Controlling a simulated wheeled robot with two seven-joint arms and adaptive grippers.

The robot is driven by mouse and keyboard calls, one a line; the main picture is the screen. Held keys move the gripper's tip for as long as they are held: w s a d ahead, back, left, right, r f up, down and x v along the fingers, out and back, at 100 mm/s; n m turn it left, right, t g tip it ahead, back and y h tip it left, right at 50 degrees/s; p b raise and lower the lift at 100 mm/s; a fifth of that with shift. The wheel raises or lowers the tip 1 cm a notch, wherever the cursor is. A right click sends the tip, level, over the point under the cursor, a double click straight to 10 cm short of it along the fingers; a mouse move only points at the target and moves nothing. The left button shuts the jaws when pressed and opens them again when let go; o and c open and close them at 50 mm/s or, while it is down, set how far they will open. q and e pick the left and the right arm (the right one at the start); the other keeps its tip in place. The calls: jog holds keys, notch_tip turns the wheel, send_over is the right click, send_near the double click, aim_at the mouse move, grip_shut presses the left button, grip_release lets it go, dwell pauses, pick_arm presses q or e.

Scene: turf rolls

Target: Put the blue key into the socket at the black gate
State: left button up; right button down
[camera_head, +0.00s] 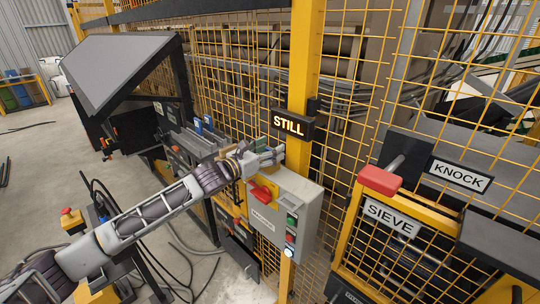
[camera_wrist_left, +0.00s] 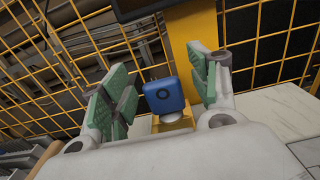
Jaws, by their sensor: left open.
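The blue key (camera_wrist_left: 163,95) shows in the left wrist view as a rounded blue head with a dark ring mark. It stands over a round metal piece on a yellow bracket (camera_wrist_left: 172,124); how far it is seated there I cannot tell. My left gripper (camera_wrist_left: 160,88) is open, with its green-padded fingers on either side of the key and visible gaps between. In the head view my left gripper (camera_head: 274,155) is at the yellow post, above the grey control box (camera_head: 292,205). I cannot pick out the key there. My right gripper is not in view.
A lit STILL sign (camera_head: 289,124) hangs on the yellow post (camera_head: 304,75). The control box has a red handle (camera_head: 262,191) and several buttons. Cables lie on the floor at left.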

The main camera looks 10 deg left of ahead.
pick_arm(q)
jog(key=shift+w+d, duration=0.1)
jog(key=shift+w, duration=0.05)
dwell(0.4)
jog(key=c, duration=1.2)
